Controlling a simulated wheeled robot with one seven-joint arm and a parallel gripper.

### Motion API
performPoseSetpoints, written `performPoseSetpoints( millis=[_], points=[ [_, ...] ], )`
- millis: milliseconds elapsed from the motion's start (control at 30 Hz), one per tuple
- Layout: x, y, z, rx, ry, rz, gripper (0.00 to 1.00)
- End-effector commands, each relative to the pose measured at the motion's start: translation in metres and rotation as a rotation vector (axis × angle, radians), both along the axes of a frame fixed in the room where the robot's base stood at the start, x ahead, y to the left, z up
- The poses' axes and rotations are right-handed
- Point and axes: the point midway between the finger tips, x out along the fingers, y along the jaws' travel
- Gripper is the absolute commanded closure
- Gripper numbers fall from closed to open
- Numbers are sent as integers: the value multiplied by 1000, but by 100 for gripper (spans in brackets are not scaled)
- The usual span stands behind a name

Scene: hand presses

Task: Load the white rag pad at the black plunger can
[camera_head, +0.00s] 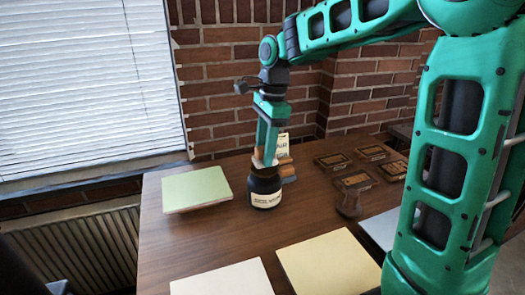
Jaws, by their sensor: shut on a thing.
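The black plunger can (265,188) stands upright on the brown table, with a pale label on its front. My gripper (269,164) points down right over the top of the can, its orange-brown fingers at the can's upper edge. It is shut on a small pale thing between the fingers, which looks like the white rag pad. The pad is mostly hidden by the fingers and too small to make out clearly. I cannot tell whether it touches the can's top.
A green pad (196,189) lies left of the can. A white sheet (222,280) and a yellow sheet (328,263) lie in front. A brown hand stamp (351,196) and several dark plates (333,160) are to the right. A small sign (283,146) stands behind my gripper.

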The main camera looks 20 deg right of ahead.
Motion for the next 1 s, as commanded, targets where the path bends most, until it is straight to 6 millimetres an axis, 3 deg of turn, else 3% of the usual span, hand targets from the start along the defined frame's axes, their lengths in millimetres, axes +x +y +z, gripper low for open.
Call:
performPoseSetpoints(
  millis=[1000],
  points=[
    [0, 0, -8, 0, 0, -1, 79]
  ],
)
